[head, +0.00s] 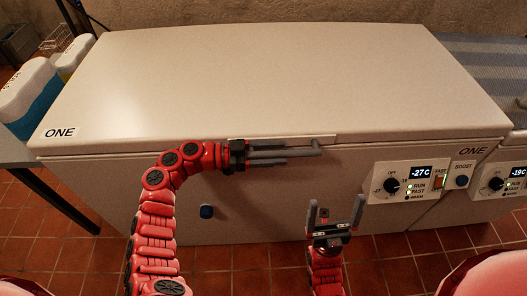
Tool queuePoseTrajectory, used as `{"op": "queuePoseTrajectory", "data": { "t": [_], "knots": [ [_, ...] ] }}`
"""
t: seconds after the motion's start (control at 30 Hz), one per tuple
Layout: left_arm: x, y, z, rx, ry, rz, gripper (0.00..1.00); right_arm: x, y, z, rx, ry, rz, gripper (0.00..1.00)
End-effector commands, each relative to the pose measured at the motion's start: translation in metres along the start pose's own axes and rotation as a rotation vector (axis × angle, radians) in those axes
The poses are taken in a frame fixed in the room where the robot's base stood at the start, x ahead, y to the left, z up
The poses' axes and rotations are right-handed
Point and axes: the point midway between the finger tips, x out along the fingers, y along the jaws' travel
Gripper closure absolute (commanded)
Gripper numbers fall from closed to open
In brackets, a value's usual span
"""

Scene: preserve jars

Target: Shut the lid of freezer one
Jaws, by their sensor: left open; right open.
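Freezer one is a white chest freezer with a flat lid (270,75) labelled ONE at its front left corner. The lid lies down over the body (260,205), with a thin dark seam along the front and no clear gap. A handle strip (325,138) sits at the middle of the lid's front edge. My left gripper (300,152) is open at that strip, its fingers pointing right just in front of it; whether it touches cannot be told. My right gripper (334,216) is open and empty, pointing up in front of the freezer's front wall, below the handle.
A control panel (410,180) on the front reads -27°C, with a knob and BOOST button beside it. A second freezer's panel (500,178) stands at the right. Containers (28,95) and a wire basket (58,38) are at the left. Red tiled floor (210,265) is below.

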Motion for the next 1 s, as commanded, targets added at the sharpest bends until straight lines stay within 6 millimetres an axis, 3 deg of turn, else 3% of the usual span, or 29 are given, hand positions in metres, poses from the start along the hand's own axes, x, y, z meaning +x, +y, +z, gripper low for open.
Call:
{"op": "queuePoseTrajectory", "data": {
  "t": [0.17, 0.27, 0.7, 0.87, 1.0],
  "knots": [
    [-0.004, -0.001, 0.0, -0.001, 0.0, -0.001, 0.43, -0.001, 0.0, 0.0, 0.0, 0.0, 0.0, 0.0],
    [-0.016, -0.001, 0.001, -0.002, 0.0, -0.003, 0.43, -0.002, 0.0, 0.0, 0.0, 0.0, 0.0, 0.0],
    [-0.119, -0.001, 0.001, -0.001, 0.001, -0.005, 0.43, -0.014, -0.001, 0.002, 0.0, 0.0, 0.0, 0.0],
    [-0.147, -0.002, 0.0, 0.002, 0.002, -0.005, 0.43, -0.02, -0.001, 0.003, 0.0, 0.0, 0.0, 0.0],
    [-0.154, 0.0, 0.004, -0.003, 0.006, 0.0, 0.43, -0.028, -0.001, 0.005, 0.0, 0.0, 0.0, 0.0]
  ]
}}
